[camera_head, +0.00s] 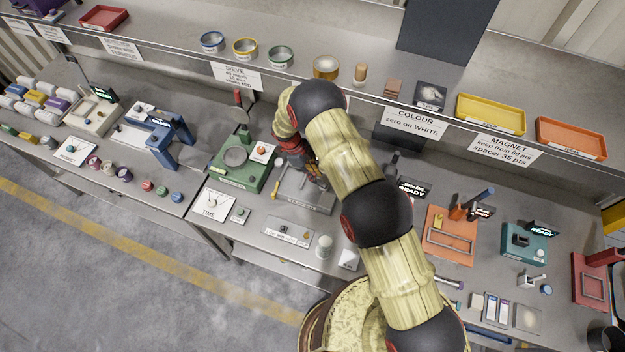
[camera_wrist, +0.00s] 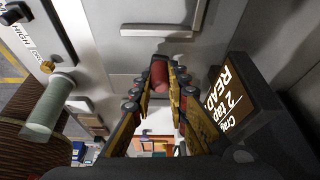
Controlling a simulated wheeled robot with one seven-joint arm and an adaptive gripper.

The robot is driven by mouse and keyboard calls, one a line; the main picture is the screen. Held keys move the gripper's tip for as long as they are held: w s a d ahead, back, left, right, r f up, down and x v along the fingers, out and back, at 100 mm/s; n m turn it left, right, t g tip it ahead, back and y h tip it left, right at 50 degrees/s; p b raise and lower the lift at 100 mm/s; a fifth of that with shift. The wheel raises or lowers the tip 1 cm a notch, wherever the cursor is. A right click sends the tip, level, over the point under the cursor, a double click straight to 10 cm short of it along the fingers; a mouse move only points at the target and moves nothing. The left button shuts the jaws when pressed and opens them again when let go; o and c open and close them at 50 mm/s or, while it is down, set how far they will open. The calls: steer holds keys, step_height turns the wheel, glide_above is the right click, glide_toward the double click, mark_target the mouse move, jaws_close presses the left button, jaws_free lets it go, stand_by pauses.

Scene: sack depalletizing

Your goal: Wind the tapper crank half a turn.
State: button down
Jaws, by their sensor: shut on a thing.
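My gripper (camera_wrist: 160,85) is shut on a red crank handle (camera_wrist: 160,74), whose rounded end shows between the two fingertips in the wrist view. In the head view my gripper (camera_head: 312,170) is over a grey machine (camera_head: 312,198), and my arm hides much of that area. A dark sign (camera_wrist: 235,105) reading "READY", with crank and tap wording partly cut off, stands right of the fingers in the wrist view. The rest of the crank is hidden, so its angle cannot be told.
A green sieve station (camera_head: 232,178) stands left of the grey machine. A white cylinder (camera_head: 324,246) stands in front, near the bench edge. An orange station (camera_head: 450,235) is to the right. The back shelf holds several tins and trays, including a yellow tray (camera_head: 490,113).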

steer(key=shift+w+d+m+g+b, duration=0.15)
steer(key=shift+w+m+b, duration=0.05)
steer(key=shift+m+b, duration=0.25)
steer(key=shift+w+d+m+g+b, duration=0.1)
steer(key=shift+w+m+g+b, duration=0.15)
steer(key=shift+m, duration=0.3)
steer(key=c, duration=1.9)
jaws_free()
steer(key=shift+o, duration=0.8)
steer(key=v, duration=0.7)
steer(key=shift+r, duration=0.25)
